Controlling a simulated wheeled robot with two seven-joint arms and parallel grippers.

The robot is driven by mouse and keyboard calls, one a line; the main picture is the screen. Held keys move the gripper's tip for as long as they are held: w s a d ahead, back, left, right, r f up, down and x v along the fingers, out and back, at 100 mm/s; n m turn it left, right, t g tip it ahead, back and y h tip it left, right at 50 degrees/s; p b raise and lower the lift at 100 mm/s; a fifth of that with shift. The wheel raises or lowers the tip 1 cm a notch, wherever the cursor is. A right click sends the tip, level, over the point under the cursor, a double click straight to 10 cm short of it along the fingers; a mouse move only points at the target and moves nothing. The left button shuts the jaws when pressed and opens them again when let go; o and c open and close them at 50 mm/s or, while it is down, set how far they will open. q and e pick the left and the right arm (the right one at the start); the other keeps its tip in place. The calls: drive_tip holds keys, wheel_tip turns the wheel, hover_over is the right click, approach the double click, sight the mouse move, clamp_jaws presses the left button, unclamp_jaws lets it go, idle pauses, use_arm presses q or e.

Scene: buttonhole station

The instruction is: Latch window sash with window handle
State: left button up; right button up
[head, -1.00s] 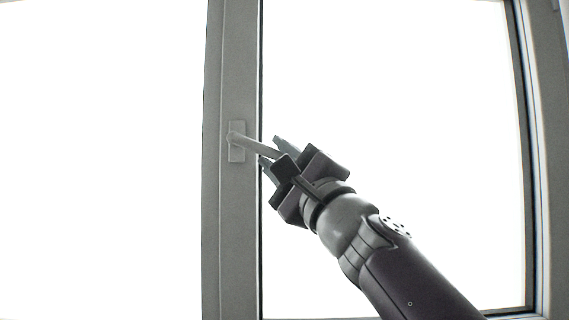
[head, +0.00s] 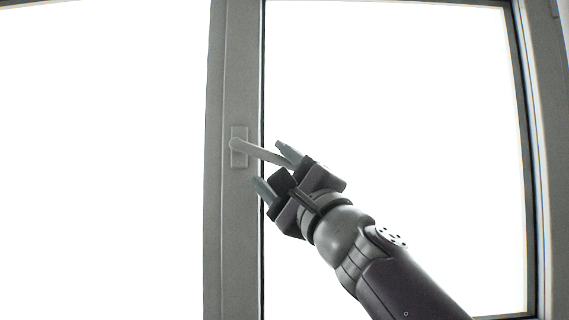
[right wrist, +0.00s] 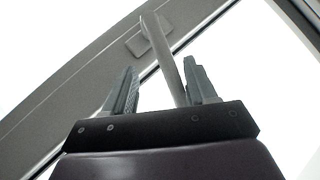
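The window handle (head: 262,151) is a pale grey lever on a rectangular base plate (head: 239,147) on the sash frame. The lever points right and slightly down in the head view. My right gripper (head: 272,166) is open, with its fingers apart around the lever's free end. In the right wrist view the handle (right wrist: 163,55) runs down between the fingers (right wrist: 160,85), close to the right finger and well clear of the left one. I cannot tell whether the right finger touches it. My left gripper is not in view.
The window sash (head: 228,230) has a grey vertical frame that carries the handle. Bright white panes lie on both sides of it. The outer window frame (head: 546,150) stands at the right. No loose objects show.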

drive_tip(key=shift+w+a+f, duration=0.15)
drive_tip(key=shift+w+f, duration=0.15)
drive_tip(key=d+r+b+v, duration=0.1)
drive_tip(key=r+b+v, duration=0.1)
drive_tip(key=b+v, duration=0.6)
drive_tip(key=shift+r+v, duration=0.2)
drive_tip(key=shift+v, duration=3.1)
drive_tip(key=shift+d, duration=0.15)
